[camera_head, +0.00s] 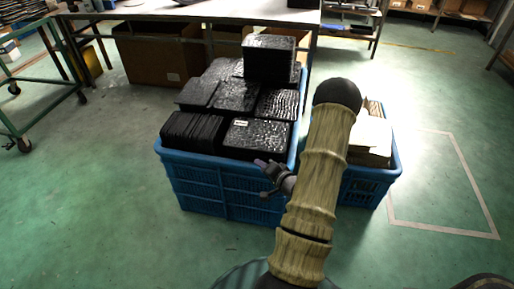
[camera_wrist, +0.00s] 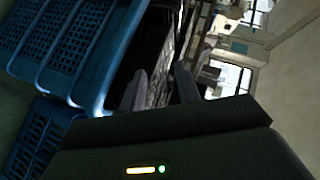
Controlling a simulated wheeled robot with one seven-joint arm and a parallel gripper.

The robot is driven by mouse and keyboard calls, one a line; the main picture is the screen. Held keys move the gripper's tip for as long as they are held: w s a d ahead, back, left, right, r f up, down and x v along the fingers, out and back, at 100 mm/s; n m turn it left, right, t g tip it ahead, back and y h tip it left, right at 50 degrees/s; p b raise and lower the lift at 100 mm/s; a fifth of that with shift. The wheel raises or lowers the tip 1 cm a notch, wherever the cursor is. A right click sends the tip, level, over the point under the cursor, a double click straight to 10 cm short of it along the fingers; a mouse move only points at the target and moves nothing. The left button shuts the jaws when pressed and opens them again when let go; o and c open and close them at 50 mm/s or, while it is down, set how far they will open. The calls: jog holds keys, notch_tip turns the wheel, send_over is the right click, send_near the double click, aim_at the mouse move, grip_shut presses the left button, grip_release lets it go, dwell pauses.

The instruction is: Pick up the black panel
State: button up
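Several stacks of black panels fill a blue crate (camera_head: 225,192) on the floor. A flat front stack (camera_head: 257,135) bears a small white label. To its left, panels stand on edge in a row (camera_head: 193,131). A taller stack (camera_head: 270,57) rises at the back right. My gripper (camera_head: 263,176) is at the crate's front right corner, outside the wall and partly hidden by my arm. In the wrist view my gripper (camera_wrist: 160,88) shows two fingers apart with nothing held between them. Dark panels (camera_wrist: 157,50) show beyond the fingers, beside the blue crate wall (camera_wrist: 85,45).
A second blue crate (camera_head: 362,187) with pale boxes (camera_head: 370,140) stands close on the right, behind my arm. A table (camera_head: 200,10) with cardboard boxes (camera_head: 160,58) under it is behind. A green trolley (camera_head: 50,110) is at left. Floor in front is clear.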

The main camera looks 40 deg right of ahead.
jog(key=s+d+f+m+t+h+b, duration=0.2)
jog(key=s+d+f+m+t+b, duration=0.1)
jog(key=s+f+m, duration=0.2)
jog(key=shift+s+d+f+m+t, duration=0.2)
jog(key=shift+d+m+t, duration=0.1)
jog(key=w+d+b, duration=0.1)
jog(key=w+b, duration=0.1)
jog(key=w, duration=1)
jog(key=shift+d, duration=0.3)
jog(key=shift+w, duration=0.15)
jog(key=w, duration=0.1)
jog(key=w+b, duration=0.1)
jog(key=w, duration=0.3)
jog(key=shift+d+r, duration=0.1)
jog(key=shift+d, duration=0.15)
jog(key=shift+c, duration=0.2)
